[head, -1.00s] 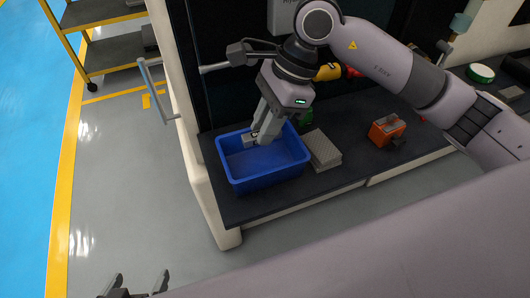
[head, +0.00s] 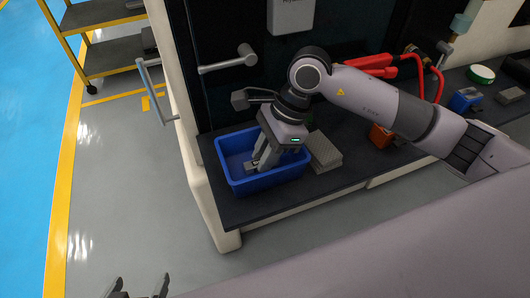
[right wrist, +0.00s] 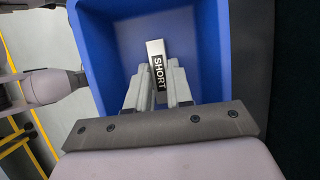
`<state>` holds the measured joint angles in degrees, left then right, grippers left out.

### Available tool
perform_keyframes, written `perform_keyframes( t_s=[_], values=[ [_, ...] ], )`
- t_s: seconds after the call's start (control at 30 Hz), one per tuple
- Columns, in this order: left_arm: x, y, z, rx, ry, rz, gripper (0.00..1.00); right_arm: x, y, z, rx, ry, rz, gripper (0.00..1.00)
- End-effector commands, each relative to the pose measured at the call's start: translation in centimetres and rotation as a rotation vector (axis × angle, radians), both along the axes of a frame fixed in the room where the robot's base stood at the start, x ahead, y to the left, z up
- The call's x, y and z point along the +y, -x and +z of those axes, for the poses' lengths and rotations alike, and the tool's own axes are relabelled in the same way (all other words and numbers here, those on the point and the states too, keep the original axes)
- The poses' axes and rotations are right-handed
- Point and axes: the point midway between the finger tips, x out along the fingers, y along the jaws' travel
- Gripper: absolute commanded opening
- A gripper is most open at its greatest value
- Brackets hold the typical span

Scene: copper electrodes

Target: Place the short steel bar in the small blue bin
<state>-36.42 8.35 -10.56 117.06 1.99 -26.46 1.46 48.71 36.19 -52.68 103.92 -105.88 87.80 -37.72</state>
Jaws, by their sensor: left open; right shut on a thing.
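The small blue bin (head: 262,182) stands on the dark bench top at its left end. My right gripper (head: 260,166) reaches down into the bin from above. In the right wrist view the right gripper (right wrist: 160,95) is shut on the short steel bar (right wrist: 155,48), a grey bar with a black label reading SHORT. The bar is inside the bin's outline, over its floor; I cannot tell whether it touches the floor. The bin's blue walls (right wrist: 95,60) surround it in that view. My left gripper (head: 140,287) is open and empty at the bottom left of the head view, far from the bench.
A grey block (head: 323,152) stands just right of the bin. An orange box (head: 380,135) and a blue box (head: 464,100) are further right on the bench. A metal handle (head: 152,92) sticks out at the left. A yellow-framed cart (head: 100,50) stands on the floor beyond.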

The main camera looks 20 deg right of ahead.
Motion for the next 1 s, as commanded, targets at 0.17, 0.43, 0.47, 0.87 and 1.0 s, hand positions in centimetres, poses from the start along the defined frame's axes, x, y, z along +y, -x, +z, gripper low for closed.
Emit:
perform_keyframes(
  t_s=[0.17,0.43,0.47,0.87,1.0],
  values=[
    [0.0,0.0,-0.2,0.002,0.000,0.000,1.00,0.0,0.0,-0.1,0.000,0.000,0.000,0.46],
    [0.2,0.1,0.0,0.002,-0.007,-0.004,1.00,0.0,0.0,0.1,0.000,0.000,0.000,0.46],
    [0.2,0.1,0.2,0.002,-0.007,-0.004,1.00,0.0,0.0,0.3,0.000,0.000,-0.001,0.46],
    [0.2,0.1,0.5,0.002,-0.009,-0.007,1.00,-2.9,-0.2,7.1,-0.005,0.000,-0.002,0.46],
    [0.2,0.1,0.5,0.002,-0.009,-0.007,1.00,-3.8,-0.2,9.4,-0.002,0.001,-0.002,0.46]
  ],
)
